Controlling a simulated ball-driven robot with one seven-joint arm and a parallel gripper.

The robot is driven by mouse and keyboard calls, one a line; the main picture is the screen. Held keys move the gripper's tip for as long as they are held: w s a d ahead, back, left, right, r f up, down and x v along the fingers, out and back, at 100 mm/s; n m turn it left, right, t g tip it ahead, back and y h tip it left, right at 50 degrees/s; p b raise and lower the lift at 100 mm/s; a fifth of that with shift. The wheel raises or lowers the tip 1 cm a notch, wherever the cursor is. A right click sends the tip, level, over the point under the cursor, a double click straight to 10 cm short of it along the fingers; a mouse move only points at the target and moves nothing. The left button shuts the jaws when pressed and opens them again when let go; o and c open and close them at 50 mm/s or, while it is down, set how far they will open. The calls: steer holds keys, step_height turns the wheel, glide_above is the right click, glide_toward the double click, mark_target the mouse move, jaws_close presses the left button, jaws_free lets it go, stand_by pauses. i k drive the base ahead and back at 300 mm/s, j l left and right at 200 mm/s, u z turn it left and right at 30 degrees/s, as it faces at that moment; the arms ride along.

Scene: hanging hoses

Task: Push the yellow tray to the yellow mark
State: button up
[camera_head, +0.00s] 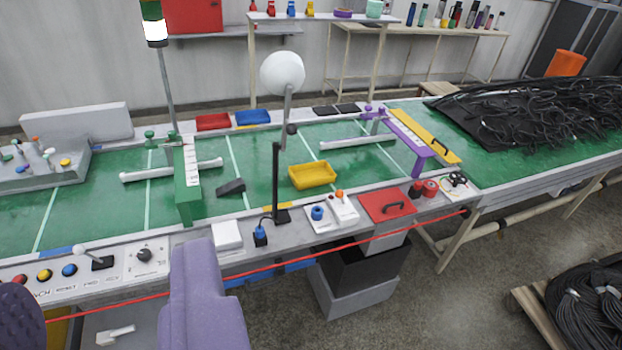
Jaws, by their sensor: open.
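The yellow tray (313,175) is an open, shallow box on the green bench top, right of centre. It lies between two pale cross lines on the green surface. A yellow strip (279,207), which looks like the yellow mark, lies on the bench's front edge, nearer me and left of the tray. The foot of a black post partly covers it. My gripper (110,285) shows at the lower left, with a lavender part and a dark purple part well apart. It is open, in front of the bench and clear of the tray.
A black post (276,175) stands just left of the tray. A dark block (231,187) and a green gate (187,180) are farther left. A purple gate (405,140) is at right. Switch boxes (333,208) and a red plate (387,205) line the front edge. A red cord (320,249) runs along the front.

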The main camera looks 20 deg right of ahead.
mark_target(303, 176)
steer(key=i+l+u, duration=0.1)
steer(key=i+l, duration=0.15)
steer(key=l, duration=0.2)
steer(key=i+l+u, duration=0.1)
steer(key=i+l, duration=0.15)
steer(key=l, duration=0.2)
steer(key=i+l+u, duration=0.1)
steer(key=i+l, duration=0.15)
steer(key=l, duration=0.2)
steer(key=i+l+u, duration=0.1)
steer(key=i+l, duration=0.15)
steer(key=l, duration=0.25)
steer(key=i+l, duration=0.2)
steer(key=l, duration=0.3)
steer(key=i+l+u, duration=0.15)
steer(key=l, duration=0.35)
steer(key=i+l+u, duration=0.1)
steer(key=l, duration=0.45)
steer(key=i+l+u, duration=0.1)
steer(key=i+l, duration=0.15)
steer(key=l, duration=0.3)
